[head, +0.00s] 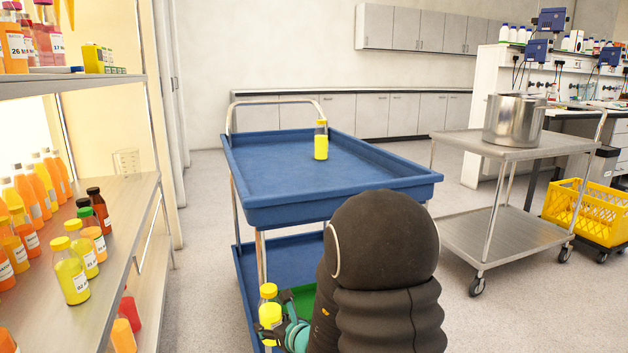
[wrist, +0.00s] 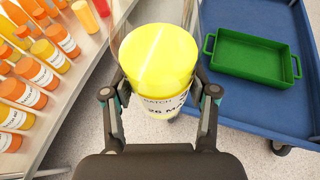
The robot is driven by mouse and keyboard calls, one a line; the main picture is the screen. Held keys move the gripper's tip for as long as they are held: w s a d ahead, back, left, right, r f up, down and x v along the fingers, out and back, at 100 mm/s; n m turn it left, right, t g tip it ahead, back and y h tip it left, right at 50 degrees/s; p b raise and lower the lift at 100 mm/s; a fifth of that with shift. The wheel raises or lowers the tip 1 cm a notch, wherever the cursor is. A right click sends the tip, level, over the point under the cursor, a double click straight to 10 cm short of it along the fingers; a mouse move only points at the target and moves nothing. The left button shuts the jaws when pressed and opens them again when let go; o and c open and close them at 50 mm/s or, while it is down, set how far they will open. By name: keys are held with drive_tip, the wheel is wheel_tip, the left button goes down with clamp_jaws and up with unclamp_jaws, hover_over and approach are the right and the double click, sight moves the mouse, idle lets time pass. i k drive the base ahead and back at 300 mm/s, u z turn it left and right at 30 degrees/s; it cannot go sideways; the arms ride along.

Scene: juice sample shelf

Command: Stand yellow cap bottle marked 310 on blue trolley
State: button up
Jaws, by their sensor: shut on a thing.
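My gripper (wrist: 160,100) is shut on a yellow-capped bottle (wrist: 160,65). In the wrist view I look down on its cap, and its label shows "BATCH" and part of "26 M"; no 310 is readable. In the head view the held bottle (head: 269,315) is low, in front of the blue trolley (head: 290,210), with my gripper (head: 290,335) partly hidden by my arm. The trolley's blue upper tray is above the bottle's level. Another yellow bottle (head: 321,145) stands upright on that tray near its far side; its marking is not readable.
The shelf (head: 120,215) at left holds several orange and yellow bottles. A green tray (wrist: 250,58) sits on the trolley's lower deck. A steel cart (head: 500,150) with a pot (head: 513,120) stands at right, beside a yellow crate (head: 580,210). Most of the upper blue tray is bare.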

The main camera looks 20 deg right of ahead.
sight(340, 171)
drive_tip(key=z, duration=0.75)
drive_tip(key=i, duration=0.2)
